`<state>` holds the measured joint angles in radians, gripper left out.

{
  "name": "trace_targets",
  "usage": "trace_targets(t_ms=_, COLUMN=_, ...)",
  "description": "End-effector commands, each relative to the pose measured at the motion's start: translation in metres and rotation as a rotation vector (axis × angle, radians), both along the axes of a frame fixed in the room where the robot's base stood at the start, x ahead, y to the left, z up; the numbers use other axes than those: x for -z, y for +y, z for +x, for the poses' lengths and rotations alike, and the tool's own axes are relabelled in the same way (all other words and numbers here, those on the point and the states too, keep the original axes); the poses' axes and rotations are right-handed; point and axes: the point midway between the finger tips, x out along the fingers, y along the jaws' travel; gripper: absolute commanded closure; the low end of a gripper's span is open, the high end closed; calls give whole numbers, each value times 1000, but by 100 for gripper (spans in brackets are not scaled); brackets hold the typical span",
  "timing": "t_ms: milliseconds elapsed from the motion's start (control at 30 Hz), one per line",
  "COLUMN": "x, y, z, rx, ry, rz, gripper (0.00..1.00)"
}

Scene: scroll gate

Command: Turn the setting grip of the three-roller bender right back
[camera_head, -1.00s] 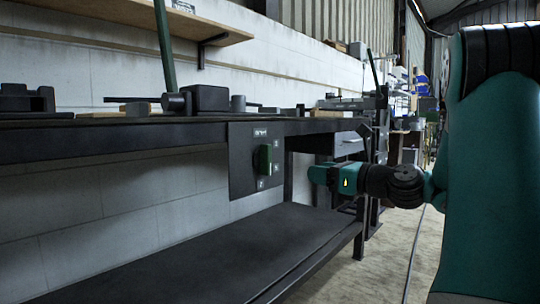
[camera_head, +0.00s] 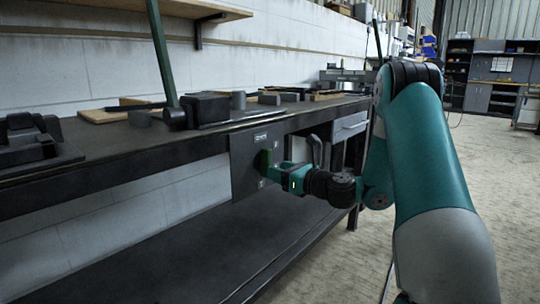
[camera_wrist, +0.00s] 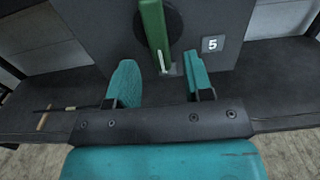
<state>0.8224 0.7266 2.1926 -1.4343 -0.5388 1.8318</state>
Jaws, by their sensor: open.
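The setting grip (camera_head: 264,163) is a green bar on a dark panel (camera_head: 242,165) on the bench's front. In the wrist view the grip (camera_wrist: 154,32) stands nearly upright in front of a round dark disc, with a white line near its lower end. A label "5" is on the panel to its right. My gripper (camera_head: 280,173) is at the panel, close to the grip. In the wrist view my gripper (camera_wrist: 160,78) is open, its teal fingers on either side of the grip's lower end, with gaps visible. Whether the fingertips overlap the grip in depth is unclear.
The dark workbench (camera_head: 110,158) carries a black block (camera_head: 206,107) and a tall green lever (camera_head: 162,55). A lower shelf (camera_head: 200,255) runs beneath the panel. A grey drawer (camera_head: 350,127) is to the right. Open floor (camera_head: 490,190) lies at the right.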

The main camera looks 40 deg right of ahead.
Motion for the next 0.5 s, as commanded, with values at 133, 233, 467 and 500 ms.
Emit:
trace_targets(t_ms=133, x=2, y=6, z=25, rx=-4, ry=-2, rz=-4, gripper=53)
trace_targets(t_ms=233, x=2, y=8, z=35, rx=-2, ry=-1, rz=-2, gripper=53)
trace_targets(t_ms=467, x=1, y=9, z=42, rx=0, ry=-1, rz=0, gripper=53)
trace_targets(t_ms=500, x=1, y=9, z=42, rx=0, ry=-1, rz=1, gripper=53)
